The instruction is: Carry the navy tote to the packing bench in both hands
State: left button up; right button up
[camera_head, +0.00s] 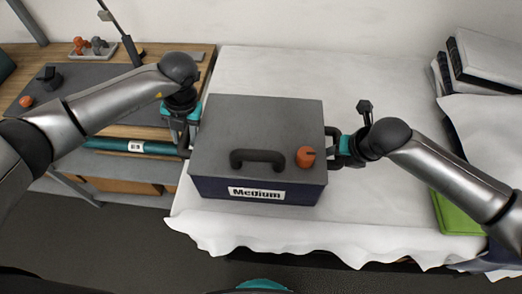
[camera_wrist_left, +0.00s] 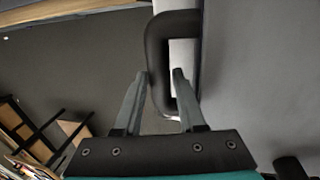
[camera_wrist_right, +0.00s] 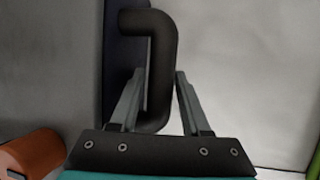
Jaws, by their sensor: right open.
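The navy tote (camera_head: 307,189) has a grey top, a black top handle (camera_head: 258,158) and a "Medium" label. It sits on the white-covered table. My left gripper (camera_head: 186,140) is at its left side. In the left wrist view the fingers (camera_wrist_left: 162,74) are on either side of the dark side handle's bar (camera_wrist_left: 157,40); I cannot tell whether they press on it. My right gripper (camera_head: 336,146) is at the right side. In the right wrist view its open fingers (camera_wrist_right: 160,74) straddle the other side handle (camera_wrist_right: 163,40).
An orange knob-like object (camera_head: 305,157) sits on the tote's top. White cloth (camera_head: 260,72) covers the table. A wooden bench (camera_head: 205,55) with a grey mat stands left. Books (camera_head: 487,60) and a green item (camera_head: 456,213) are at right. Dark floor (camera_head: 130,225) is open in front.

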pick_arm(q)
jog(key=shift+a+f, duration=0.15)
jog(key=shift+f, duration=0.55)
pick_arm(e)
jog(key=shift+w+a+f, duration=0.1)
jog(key=shift+w+f, duration=0.1)
jog(key=shift+f, duration=0.45)
pick_arm(q)
jog(key=c, duration=0.6)
pick_arm(e)
jog(key=c, duration=0.6)
pick_arm(q)
grip_shut()
pick_arm(e)
grip_shut()
pick_arm(q)
jog(key=shift+r, duration=0.1)
pick_arm(e)
jog(key=shift+r, duration=0.1)
pick_arm(q)
jog(key=shift+w+r, duration=0.15)
jog(key=shift+w, duration=0.1)
pick_arm(e)
jog(key=shift+w+r, duration=0.25)
jog(key=shift+w, duration=0.1)
